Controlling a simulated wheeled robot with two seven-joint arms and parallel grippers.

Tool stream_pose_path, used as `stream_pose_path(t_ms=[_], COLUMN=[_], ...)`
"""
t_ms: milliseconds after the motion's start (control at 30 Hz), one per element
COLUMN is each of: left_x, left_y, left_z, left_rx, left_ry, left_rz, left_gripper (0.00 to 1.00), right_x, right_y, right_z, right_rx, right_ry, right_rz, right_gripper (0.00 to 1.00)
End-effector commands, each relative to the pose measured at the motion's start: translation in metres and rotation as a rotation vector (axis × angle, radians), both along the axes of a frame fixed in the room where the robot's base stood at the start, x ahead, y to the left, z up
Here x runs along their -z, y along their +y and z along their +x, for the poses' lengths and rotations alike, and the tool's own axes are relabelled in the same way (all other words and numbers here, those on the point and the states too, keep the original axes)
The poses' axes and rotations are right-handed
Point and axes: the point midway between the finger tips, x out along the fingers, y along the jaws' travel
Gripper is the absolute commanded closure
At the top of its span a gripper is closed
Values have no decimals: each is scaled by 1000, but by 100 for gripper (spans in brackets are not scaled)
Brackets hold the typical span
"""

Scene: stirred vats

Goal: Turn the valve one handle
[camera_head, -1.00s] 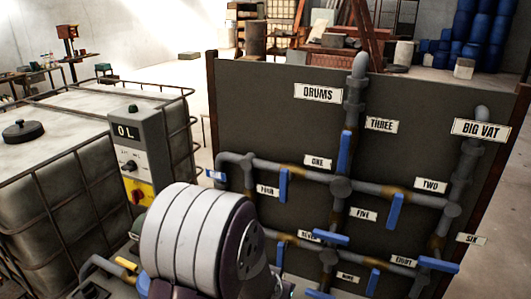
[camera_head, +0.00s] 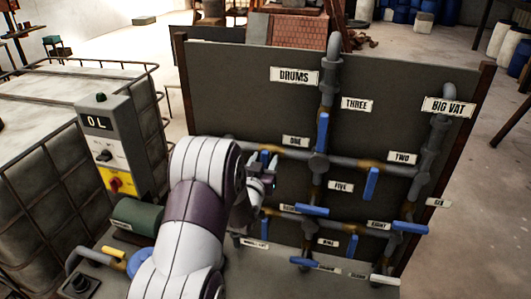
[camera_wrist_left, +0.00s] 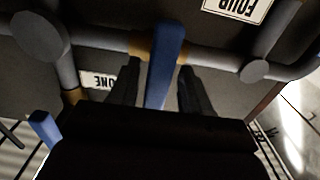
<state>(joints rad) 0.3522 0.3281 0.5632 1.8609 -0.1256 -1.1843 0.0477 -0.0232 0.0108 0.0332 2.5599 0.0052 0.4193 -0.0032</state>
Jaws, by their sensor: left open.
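The valve one handle is a blue lever (camera_wrist_left: 168,45) on a grey pipe with a brass-coloured joint. In the left wrist view it stands between the two dark fingers of my left gripper (camera_wrist_left: 159,70), with a gap visible on each side. The gripper is open. The ONE label (camera_wrist_left: 99,80) appears upside down beside it, and the FOUR label (camera_wrist_left: 238,8) is also upside down. In the head view my left gripper (camera_head: 263,170) is at the panel just below the ONE label (camera_head: 295,142), and it hides most of the handle. My right gripper is out of view.
The dark panel (camera_head: 240,80) carries other blue handles, including valve three (camera_head: 322,132), valve two (camera_head: 371,183) and one below FIVE (camera_head: 312,210). A control box (camera_head: 105,145) and a caged tank (camera_head: 40,120) stand left.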

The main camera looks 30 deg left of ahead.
Motion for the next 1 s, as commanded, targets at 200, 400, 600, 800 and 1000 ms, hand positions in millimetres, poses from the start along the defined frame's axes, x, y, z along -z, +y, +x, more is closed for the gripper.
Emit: stream_pose_path(t_ms=[200, 400, 600, 800, 1000], left_x=[0, 1, 0, 1, 3], left_y=[2, 3, 3, 3, 4], left_z=[12, 12, 12, 12, 12], left_rx=[0, 0, 0, 0, 0], left_ry=[0, 0, 0, -3, -18], left_rz=[0, 0, 0, -7, -66], left_gripper=[52, 52, 100, 100, 100], right_x=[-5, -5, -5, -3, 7], right_y=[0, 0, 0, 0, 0], right_z=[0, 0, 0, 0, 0], right_rx=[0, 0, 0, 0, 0], right_ry=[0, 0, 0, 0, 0], right_rz=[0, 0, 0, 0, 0], right_gripper=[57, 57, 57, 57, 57])
